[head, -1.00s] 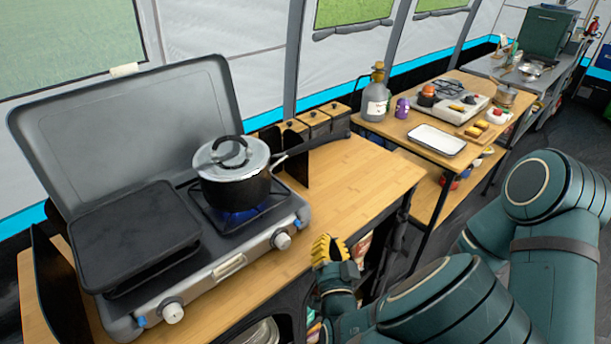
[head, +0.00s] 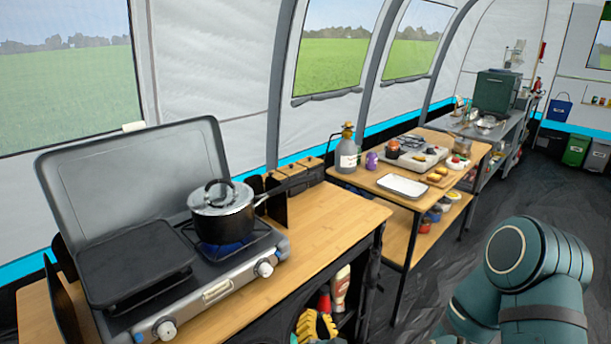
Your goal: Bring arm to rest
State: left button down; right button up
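A teal link of my arm (head: 535,270) fills the lower right, over the dark floor. My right gripper is not in view.
A camping stove (head: 215,293) with a lidded pot (head: 222,222) over a blue flame stands on the wooden counter (head: 335,217). Bottles (head: 340,290) stand on the shelf below. A second table holds a white tray (head: 403,186). Dark floor lies open at right.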

pick_arm(q)
jog(key=s+a+f+n+g, duration=0.15)
jog(key=a+f+g, duration=0.25)
jog(key=f, duration=0.4)
jog(key=s+a+f+n+g, duration=0.1)
jog(key=a+f+n+g, duration=0.1)
jog(key=a+f+g, duration=0.45)
jog(key=s+f+n+g+h, duration=0.2)
jog(key=s+g+h, duration=0.1)
jog(key=s, duration=0.3)
jog(key=s+a+f+n+g+h, duration=0.1)
jog(key=s+f+n+g+h, duration=0.1)
jog(key=s, duration=0.4)
jog(key=shift+a+f+g+h, duration=0.3)
jog(key=shift+f+g+h, duration=0.4)
jog(key=shift+f+g, duration=0.15)
